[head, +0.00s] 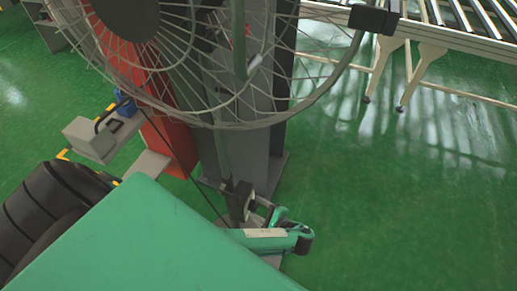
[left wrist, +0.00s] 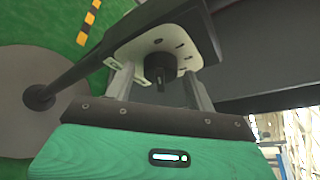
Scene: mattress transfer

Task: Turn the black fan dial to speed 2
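The fan (head: 210,60) has a round wire cage at the top of the head view, with a dark hub. Its small dark control box (head: 240,200) sits below the cage, beside my left gripper (head: 263,212). In the left wrist view, the black dial (left wrist: 158,68) stands out from a pale panel (left wrist: 188,58) with small dark marks that are too small to read. The left gripper (left wrist: 160,92) is open, with one finger on each side of the dial and a visible gap to it. My right gripper is not in view.
A grey column (head: 245,145) and a red column (head: 170,125) stand behind the fan. A roller conveyor (head: 440,30) is at the top right. The fan's pole (left wrist: 75,80) and round base (left wrist: 45,125) show in the left wrist view. Green floor is clear at right.

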